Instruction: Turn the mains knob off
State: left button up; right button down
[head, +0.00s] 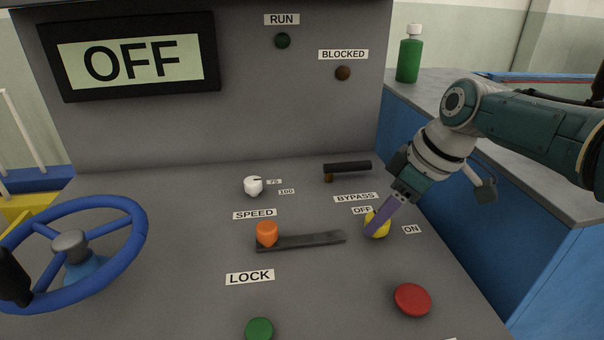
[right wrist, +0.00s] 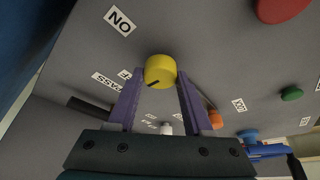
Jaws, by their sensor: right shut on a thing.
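The yellow mains knob (head: 384,230) sits on the sloping grey panel between the OFF label (head: 362,210) and the ON label (head: 412,229). My right gripper (head: 376,226) reaches down from the upper right, its purple fingers on the knob and hiding part of it. In the right wrist view the fingers stand on either side of the knob (right wrist: 160,68), shut on it. A dark pointer line on the knob slants towards the partly hidden OFF label. My left gripper is not in view.
A black bypass lever (head: 348,167) lies just behind my right gripper. The orange lock handle (head: 267,232) is to the left, and a red button (head: 412,299) in front. A blue handwheel (head: 134,225) is at the left. The display (head: 140,60) reads OFF.

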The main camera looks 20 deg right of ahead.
dwell(0.4)
jog(key=shift+c, duration=1.5)
grip_release()
jog(key=shift+r, duration=0.1)
jog(key=shift+s+d+r+p, duration=0.1)
jog(key=shift+r+p, duration=0.2)
jog(key=p+v, duration=0.3)
jog(key=v, duration=0.6)
